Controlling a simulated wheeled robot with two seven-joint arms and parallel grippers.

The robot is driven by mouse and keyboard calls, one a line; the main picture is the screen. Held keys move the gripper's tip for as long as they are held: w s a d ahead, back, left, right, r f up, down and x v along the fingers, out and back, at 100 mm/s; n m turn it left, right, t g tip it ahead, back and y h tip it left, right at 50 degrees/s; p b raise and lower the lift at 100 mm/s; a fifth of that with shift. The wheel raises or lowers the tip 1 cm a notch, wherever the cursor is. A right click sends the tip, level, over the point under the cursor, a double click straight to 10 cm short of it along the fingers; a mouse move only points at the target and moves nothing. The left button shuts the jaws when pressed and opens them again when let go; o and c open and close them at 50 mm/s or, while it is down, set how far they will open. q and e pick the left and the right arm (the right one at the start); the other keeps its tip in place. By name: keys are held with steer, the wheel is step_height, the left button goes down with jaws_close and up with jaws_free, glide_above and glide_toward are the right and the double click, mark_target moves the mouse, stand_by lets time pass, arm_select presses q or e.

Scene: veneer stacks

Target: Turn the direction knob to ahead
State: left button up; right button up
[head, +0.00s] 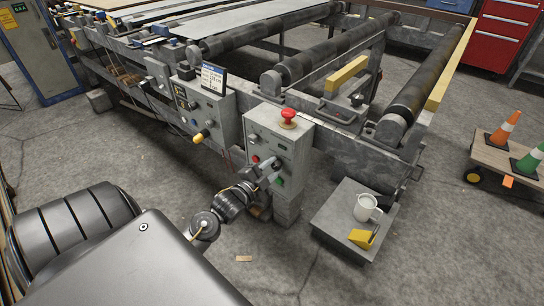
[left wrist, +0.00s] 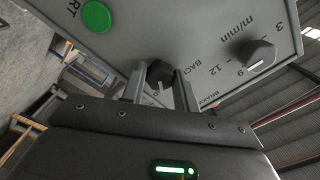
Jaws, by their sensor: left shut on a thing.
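The grey control box (head: 292,148) stands at the near end of the roller line. My left gripper (head: 268,170) is at the lower part of its front panel. In the left wrist view my left gripper (left wrist: 160,88) has its two fingers shut on a small dark knob (left wrist: 158,73), one finger on each side. Part of the word "BACK" is printed beside this knob, so it looks like the direction knob. The fingers hide much of its lettering, and I cannot tell which way it points. My right gripper is out of view.
A dark speed knob (left wrist: 252,56) marked "m/min" and a green button (left wrist: 97,16) sit close by on the panel. A red mushroom button (head: 288,117) tops the box.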

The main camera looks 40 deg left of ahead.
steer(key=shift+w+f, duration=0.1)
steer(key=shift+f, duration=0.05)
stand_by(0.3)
arm_select(q)
steer(key=o, duration=1)
steer(key=shift+s+d+p, duration=0.1)
steer(key=shift+s+p, duration=0.3)
steer(key=shift+s, duration=5)
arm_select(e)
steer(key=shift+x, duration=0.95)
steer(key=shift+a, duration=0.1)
